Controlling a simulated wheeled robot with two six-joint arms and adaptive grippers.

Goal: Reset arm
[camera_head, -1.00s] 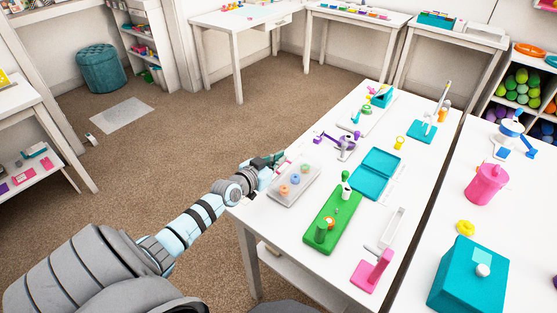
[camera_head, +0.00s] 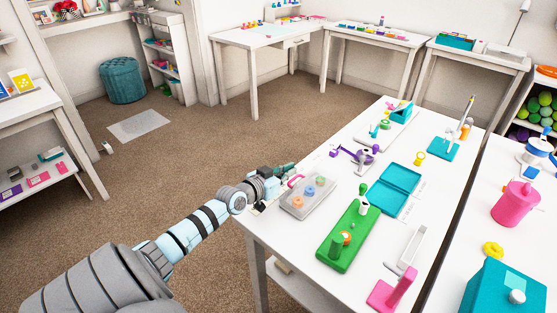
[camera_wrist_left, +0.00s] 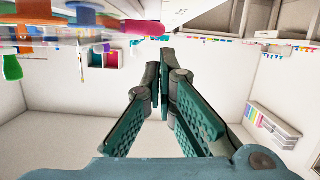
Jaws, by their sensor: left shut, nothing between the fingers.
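My left gripper (camera_head: 286,170) is at the left edge of the white craft table (camera_head: 290,229), beside a clear tray (camera_head: 298,207) that holds an orange, a blue and a pink piece. In the left wrist view the fingers (camera_wrist_left: 166,55) of this gripper converge at their tips, shut with nothing between them. That view looks inverted, with the table and its pieces along the top. My right gripper is not in view.
The table holds a green board (camera_head: 338,252), a teal open case (camera_head: 390,177), a pink holder (camera_head: 392,290) and several small tools. Another table on the right bears a pink canister (camera_head: 515,203) and a teal box (camera_head: 490,297).

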